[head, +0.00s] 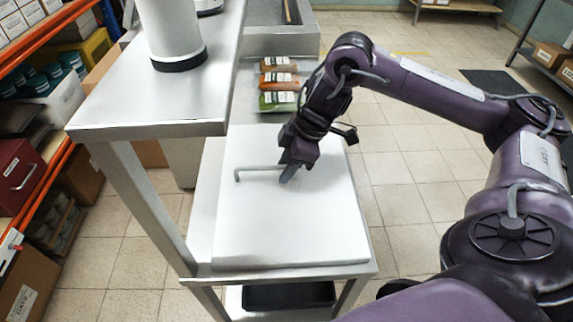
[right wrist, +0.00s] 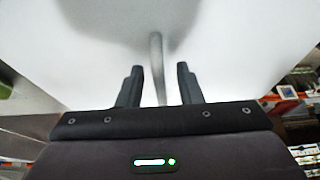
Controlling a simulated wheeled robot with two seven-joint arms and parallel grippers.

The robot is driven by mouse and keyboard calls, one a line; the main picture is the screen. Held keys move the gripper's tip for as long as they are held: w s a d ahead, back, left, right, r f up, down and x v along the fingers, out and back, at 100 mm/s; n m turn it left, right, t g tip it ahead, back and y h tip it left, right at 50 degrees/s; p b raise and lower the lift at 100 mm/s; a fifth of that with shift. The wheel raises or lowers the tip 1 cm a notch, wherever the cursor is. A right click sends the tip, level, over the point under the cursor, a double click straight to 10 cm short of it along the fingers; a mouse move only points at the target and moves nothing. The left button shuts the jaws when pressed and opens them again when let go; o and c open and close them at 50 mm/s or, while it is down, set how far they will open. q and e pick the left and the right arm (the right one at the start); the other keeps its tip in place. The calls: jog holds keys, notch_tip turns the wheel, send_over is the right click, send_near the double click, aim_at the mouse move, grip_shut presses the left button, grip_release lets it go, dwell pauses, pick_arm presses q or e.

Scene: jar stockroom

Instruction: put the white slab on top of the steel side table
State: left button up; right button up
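The white slab (head: 290,225) lies flat on a low steel table (head: 345,271), covering most of its top. A grey bar handle (head: 258,169) stands on the slab's upper face. My right gripper (head: 287,177) is over the slab at the handle's right end, pointing down. In the right wrist view, my right gripper (right wrist: 160,78) is open. The handle (right wrist: 157,55) shows between its two fingers, with gaps on both sides. My left gripper is not in view.
A taller steel table (head: 130,95) stands at left, close to the slab, with a white cylinder (head: 174,30) on it. Several food packets (head: 278,82) lie beyond the slab. Shelves with boxes line the left. The tiled floor at right is mostly free.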

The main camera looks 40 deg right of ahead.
jog(key=v, duration=0.2)
jog(key=shift+d+r, duration=0.15)
jog(key=shift+r, duration=0.1)
jog(key=p+v, duration=0.5)
jog(key=v, duration=0.4)
jog(key=shift+s, duration=0.15)
